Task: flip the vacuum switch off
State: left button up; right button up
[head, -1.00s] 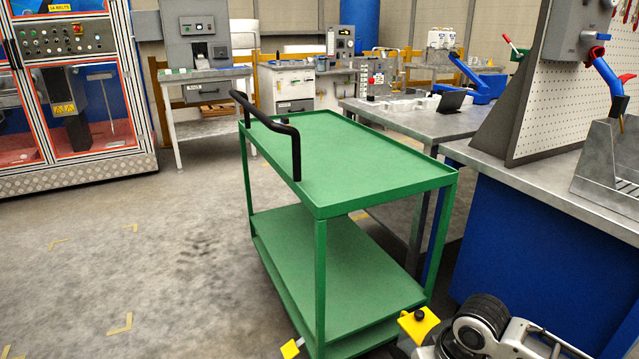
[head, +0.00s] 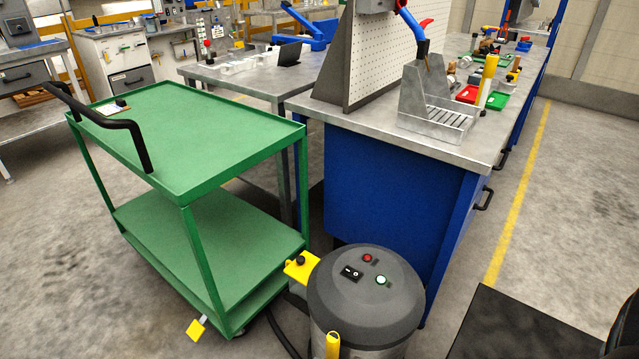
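The vacuum (head: 335,298) stands on the floor at the bottom centre of the head view. It has a dark grey domed lid and a metallic drum, cut off by the lower edge. On the lid is a small black rocker switch (head: 351,273) with white marks; its position is too small to tell. A red round button or lamp (head: 367,258) and a green one (head: 381,279) sit beside the switch. Neither of my grippers is in view, and nothing touches the switch.
A green two-shelf cart (head: 190,140) stands left of the vacuum. A blue workbench (head: 385,190) with a pegboard stands behind it. Yellow parts (head: 300,268) stick out by the vacuum. A black flat surface (head: 525,325) fills the lower right. Floor beyond the bench is clear.

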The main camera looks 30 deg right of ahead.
aim_at(350, 273)
jog(key=z, duration=0.8)
jog(key=k, duration=0.4)
jog(key=z, duration=0.4)
jog(key=i, duration=0.5)
jog(key=z, duration=0.35)
jog(key=k, duration=0.6)
jog(key=z, duration=1.15)
jog(key=i, duration=0.9)
jog(key=u, duration=1.5)
